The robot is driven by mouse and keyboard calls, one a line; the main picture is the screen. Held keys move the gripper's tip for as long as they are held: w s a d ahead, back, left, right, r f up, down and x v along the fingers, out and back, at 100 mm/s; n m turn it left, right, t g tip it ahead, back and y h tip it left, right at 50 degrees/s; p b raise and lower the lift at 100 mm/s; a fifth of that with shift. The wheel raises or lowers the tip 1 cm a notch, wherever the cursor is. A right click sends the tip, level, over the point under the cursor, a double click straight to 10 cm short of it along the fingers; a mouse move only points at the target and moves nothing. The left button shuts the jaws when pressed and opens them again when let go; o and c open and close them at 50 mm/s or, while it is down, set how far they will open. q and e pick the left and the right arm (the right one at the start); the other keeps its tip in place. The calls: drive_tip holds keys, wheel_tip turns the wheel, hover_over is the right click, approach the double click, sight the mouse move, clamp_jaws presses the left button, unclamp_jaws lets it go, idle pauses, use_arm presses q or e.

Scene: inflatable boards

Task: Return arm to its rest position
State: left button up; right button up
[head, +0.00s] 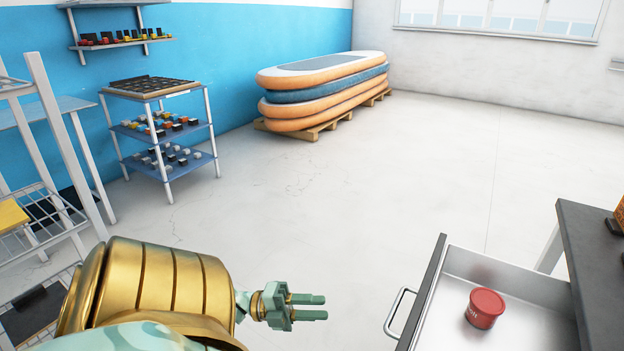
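My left arm, gold and pale green, comes in from the lower left. My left gripper (308,306) points to the right with its two pale green fingers apart, and nothing is between them. It is above the floor, to the left of the drawer handle and apart from it. My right gripper is not in the view.
An open metal drawer (535,333) under a dark worktop (597,262) holds a red tin (485,308). A blue-shelved cart (168,134) and white rack (62,155) stand left. Stacked inflatable boards (325,85) lie on pallets behind. The middle floor (370,180) is clear.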

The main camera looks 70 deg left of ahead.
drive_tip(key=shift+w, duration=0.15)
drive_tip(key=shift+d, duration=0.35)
